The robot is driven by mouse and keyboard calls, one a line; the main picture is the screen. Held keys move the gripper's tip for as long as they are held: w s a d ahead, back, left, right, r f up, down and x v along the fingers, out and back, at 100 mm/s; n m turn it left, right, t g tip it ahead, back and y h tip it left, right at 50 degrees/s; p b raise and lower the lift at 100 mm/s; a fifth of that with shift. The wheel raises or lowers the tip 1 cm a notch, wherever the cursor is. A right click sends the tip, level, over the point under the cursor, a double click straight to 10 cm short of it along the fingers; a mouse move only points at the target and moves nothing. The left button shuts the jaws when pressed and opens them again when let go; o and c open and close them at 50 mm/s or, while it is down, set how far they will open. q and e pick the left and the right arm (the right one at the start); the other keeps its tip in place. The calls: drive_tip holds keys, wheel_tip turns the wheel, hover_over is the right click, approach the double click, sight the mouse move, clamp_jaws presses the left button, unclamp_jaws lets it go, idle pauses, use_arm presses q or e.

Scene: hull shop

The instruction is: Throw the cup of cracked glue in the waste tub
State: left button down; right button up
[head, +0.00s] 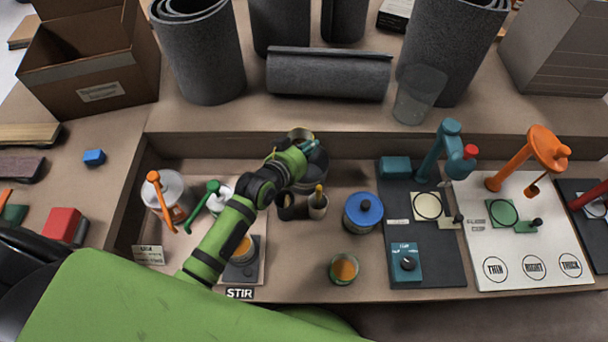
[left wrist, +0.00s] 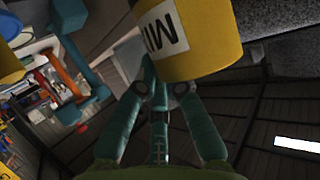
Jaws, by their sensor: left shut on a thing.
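My left gripper (head: 306,150) reaches in over the bench tray and is shut on a small cup (head: 299,133). In the left wrist view the cup (left wrist: 200,45) is yellow with a partly visible white label, held between the teal fingertips of the gripper (left wrist: 167,88). A dark round tub (head: 317,172), which looks like the waste tub, stands under and beside the gripper, partly hidden by it. The cup appears above the tub's far side; I cannot tell if it is over the opening. My right gripper is not in view.
A cup of orange glue (head: 343,268) and a blue-lidded jar (head: 362,213) stand right of the arm. Two small holders (head: 317,206) stand close in front of the tub.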

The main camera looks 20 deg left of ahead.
use_arm(q)
drive_tip(key=c, duration=1.3)
unclamp_jaws()
drive_tip(key=shift+o, duration=0.2)
drive_tip(key=v, duration=1.2)
drive_tip(key=shift+s+f, duration=0.1)
drive_tip(key=shift+s, duration=0.05)
